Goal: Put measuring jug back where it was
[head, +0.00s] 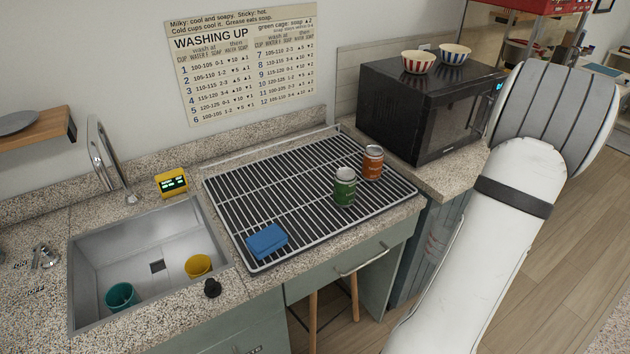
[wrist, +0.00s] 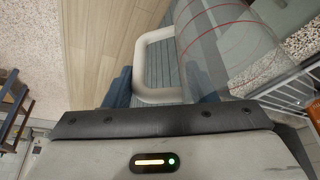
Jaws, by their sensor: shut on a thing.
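The measuring jug (wrist: 225,45) is clear, with red lines around it and a pale loop handle (wrist: 141,65). It shows in the upper right of the wrist view, partly cut off by the frame's edge. My gripper (wrist: 160,88) is shut on the jug at its handle, with dark blue fingers either side of it.
The sink (head: 130,255) holds a teal cup (head: 121,296) and a yellow cup (head: 198,266). A microwave (head: 420,105) carries two striped bowls.

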